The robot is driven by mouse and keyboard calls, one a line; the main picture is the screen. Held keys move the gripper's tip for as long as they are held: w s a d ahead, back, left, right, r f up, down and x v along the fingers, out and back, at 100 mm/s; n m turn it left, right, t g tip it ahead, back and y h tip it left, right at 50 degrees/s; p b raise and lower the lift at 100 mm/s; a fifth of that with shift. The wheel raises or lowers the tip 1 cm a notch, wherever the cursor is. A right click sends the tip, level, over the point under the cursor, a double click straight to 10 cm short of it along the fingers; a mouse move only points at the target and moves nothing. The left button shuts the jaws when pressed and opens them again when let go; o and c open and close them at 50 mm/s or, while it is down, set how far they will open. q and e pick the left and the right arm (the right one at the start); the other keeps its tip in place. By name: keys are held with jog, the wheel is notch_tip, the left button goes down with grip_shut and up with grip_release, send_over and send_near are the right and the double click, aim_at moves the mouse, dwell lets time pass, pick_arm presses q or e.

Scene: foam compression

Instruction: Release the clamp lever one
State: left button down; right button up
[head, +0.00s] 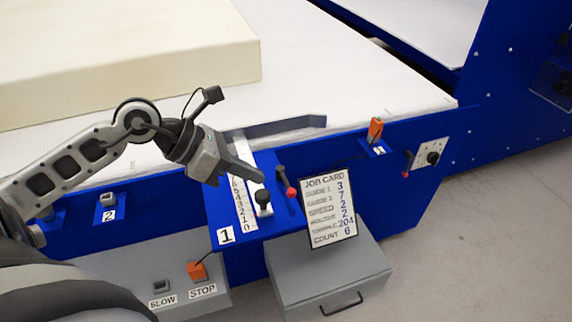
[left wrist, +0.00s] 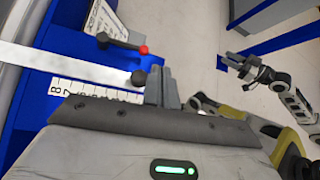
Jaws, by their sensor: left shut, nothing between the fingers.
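The clamp lever (head: 287,183) is a dark lever with a red knob on the blue panel marked 1. It also shows in the left wrist view (left wrist: 126,44), its red knob pointing toward the right. Left of it in the head view is a numbered scale (head: 240,203) with a slider and black knob (head: 263,196). My left gripper (head: 257,180) is shut and empty, its tips beside the black knob and left of the lever, apart from the lever. In the left wrist view its fingers (left wrist: 163,88) are together next to the black knob. My right gripper (left wrist: 238,66) shows small there.
A job card (head: 329,207) stands right of the lever, above a grey drawer box (head: 335,282). A cream foam block (head: 130,55) lies on the white bed (head: 350,80). An orange switch (head: 375,129) and another red-knobbed lever (head: 407,164) are farther right.

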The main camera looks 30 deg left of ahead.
aim_at(286, 183)
pick_arm(q)
jog(key=a+y, duration=0.1)
jog(key=a, duration=0.1)
jog(key=w+a+m+y, duration=0.1)
jog(key=shift+a+r+y, duration=0.15)
jog(key=shift+a+y, duration=0.15)
jog(key=shift+a, duration=0.05)
pick_arm(e)
jog(key=shift+w+f, duration=0.1)
jog(key=shift+f, duration=0.1)
pick_arm(q)
jog(key=x, duration=1)
jog(key=shift+w+d, duration=0.1)
jog(key=shift+d, duration=0.1)
pick_arm(e)
jog(key=shift+f, duration=0.15)
pick_arm(q)
jog(key=shift+n+y, duration=0.3)
pick_arm(e)
jog(key=shift+s+a, duration=0.1)
jog(key=shift+s, duration=0.2)
